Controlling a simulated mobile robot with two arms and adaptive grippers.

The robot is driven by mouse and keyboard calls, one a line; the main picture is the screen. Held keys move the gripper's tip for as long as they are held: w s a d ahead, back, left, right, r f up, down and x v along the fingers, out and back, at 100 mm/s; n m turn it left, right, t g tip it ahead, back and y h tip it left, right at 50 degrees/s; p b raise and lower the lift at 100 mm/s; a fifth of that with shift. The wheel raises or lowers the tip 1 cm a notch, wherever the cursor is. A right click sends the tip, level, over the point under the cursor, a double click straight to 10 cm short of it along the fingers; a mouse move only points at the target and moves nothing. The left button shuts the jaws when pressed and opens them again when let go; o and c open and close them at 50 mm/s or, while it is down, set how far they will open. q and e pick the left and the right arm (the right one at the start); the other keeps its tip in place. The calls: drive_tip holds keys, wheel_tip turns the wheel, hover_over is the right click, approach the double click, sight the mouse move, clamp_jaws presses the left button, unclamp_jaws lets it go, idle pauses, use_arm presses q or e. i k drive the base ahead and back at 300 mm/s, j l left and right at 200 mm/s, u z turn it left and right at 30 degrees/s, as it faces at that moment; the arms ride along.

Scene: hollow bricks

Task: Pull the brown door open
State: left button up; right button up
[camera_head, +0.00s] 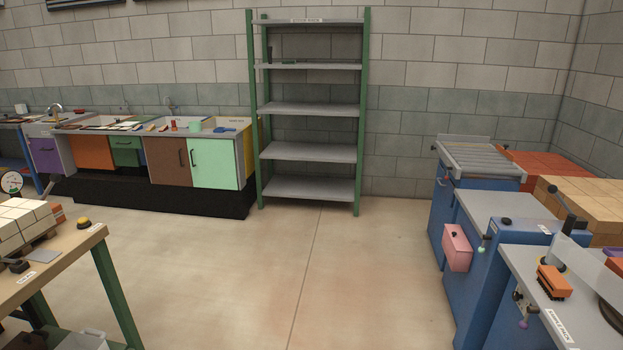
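The brown door (167,161) is on the low cabinet row along the back wall, left of the tall shelf. It looks closed, flush with the cabinet front. A dark upright handle (181,157) sits near its right edge. A mint green door (214,164) with its own dark handle (193,158) is directly to its right. An orange front (92,153) and a dark green front (126,152) are to its left. Neither of my grippers shows in the head view.
A grey shelf with green posts (310,109) stands right of the cabinets. A wooden bench (75,253) with pale bricks is at the near left. Blue machines (470,225) line the right. The floor (270,270) between is clear.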

sight(169, 158)
drive_tip(key=i+u, duration=0.15)
drive_tip(key=i, duration=0.4)
drive_tip(key=i+l+u, duration=0.15)
drive_tip(key=i, duration=0.4)
drive_tip(key=i+l+u, duration=0.15)
drive_tip(key=i, duration=0.4)
drive_tip(key=i+l+u, duration=0.15)
drive_tip(key=i, duration=0.4)
drive_tip(key=i+j+u, duration=0.2)
drive_tip(key=i, duration=0.5)
drive_tip(key=i+u, duration=0.25)
drive_tip(key=i, duration=0.4)
drive_tip(key=i+u, duration=0.2)
drive_tip(key=i, duration=0.5)
drive_tip(key=i+l+u, duration=0.25)
drive_tip(key=i, duration=0.45)
drive_tip(key=i+j, duration=0.15)
drive_tip(key=i, duration=0.45)
drive_tip(key=i+j+z, duration=0.1)
drive_tip(key=i, duration=0.45)
